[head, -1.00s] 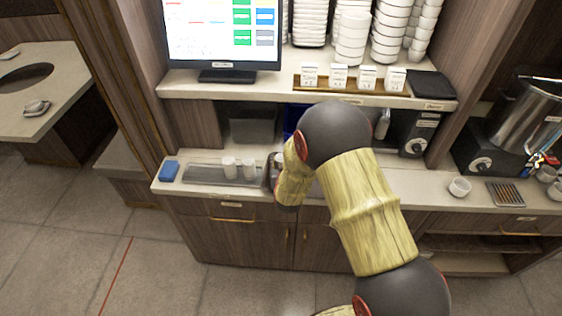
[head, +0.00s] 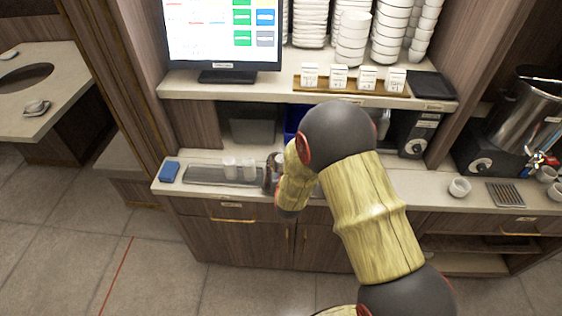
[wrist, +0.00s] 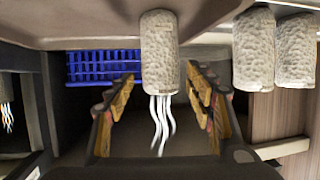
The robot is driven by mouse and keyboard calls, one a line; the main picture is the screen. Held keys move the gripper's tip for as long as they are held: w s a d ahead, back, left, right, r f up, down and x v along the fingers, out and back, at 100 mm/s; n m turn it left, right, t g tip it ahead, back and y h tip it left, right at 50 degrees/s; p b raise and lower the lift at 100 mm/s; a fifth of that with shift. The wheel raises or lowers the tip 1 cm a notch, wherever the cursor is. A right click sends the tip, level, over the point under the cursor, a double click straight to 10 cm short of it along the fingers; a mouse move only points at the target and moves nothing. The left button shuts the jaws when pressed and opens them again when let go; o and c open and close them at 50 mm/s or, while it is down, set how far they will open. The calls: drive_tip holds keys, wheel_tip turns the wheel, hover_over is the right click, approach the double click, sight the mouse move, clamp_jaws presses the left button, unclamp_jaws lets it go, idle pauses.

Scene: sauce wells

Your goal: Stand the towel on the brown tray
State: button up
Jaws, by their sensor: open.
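A white rolled towel (wrist: 160,50) with pale wisps trailing from one end is between the fingertips of my gripper (wrist: 160,77) in the wrist view. The fingers are spread, with gaps on both sides of it. Two more white rolls (wrist: 254,50) (wrist: 296,52) are on the right of that view. In the head view two white rolls (head: 230,168) (head: 249,168) stand upright on a long grey-brown tray (head: 204,175) on the counter. My arm mostly hides my gripper and the nearest roll there. A brown wooden tray (head: 320,88) holding small white cards is on the upper shelf.
A blue block (head: 169,172) lies left of the grey-brown tray. A blue basket (wrist: 95,65) is behind the towel in the wrist view. A monitor (head: 222,40) and stacked white bowls (head: 352,40) are above. A cup (head: 459,187) stands to the right on the counter.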

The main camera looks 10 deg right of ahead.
drive_tip(key=v, duration=1)
drive_tip(key=s+a+r+n+g+y, duration=0.15)
drive_tip(key=s+r, duration=0.25)
drive_tip(key=r, duration=0.4)
drive_tip(key=s+r+g+y, duration=0.1)
drive_tip(key=s+r+g, duration=0.15)
drive_tip(key=r, duration=0.55)
drive_tip(key=s+d+r+g, duration=0.1)
drive_tip(key=s+r, duration=0.3)
drive_tip(key=s, duration=0.8)
drive_tip(key=s+d+r+g, duration=0.2)
drive_tip(key=s+d+r, duration=0.1)
drive_tip(key=s, duration=0.9)
drive_tip(key=shift+r+g+p, duration=0.3)
drive_tip(key=shift+r+p, duration=0.1)
drive_tip(key=shift+r, duration=0.1)
drive_tip(key=shift+h, duration=0.25)
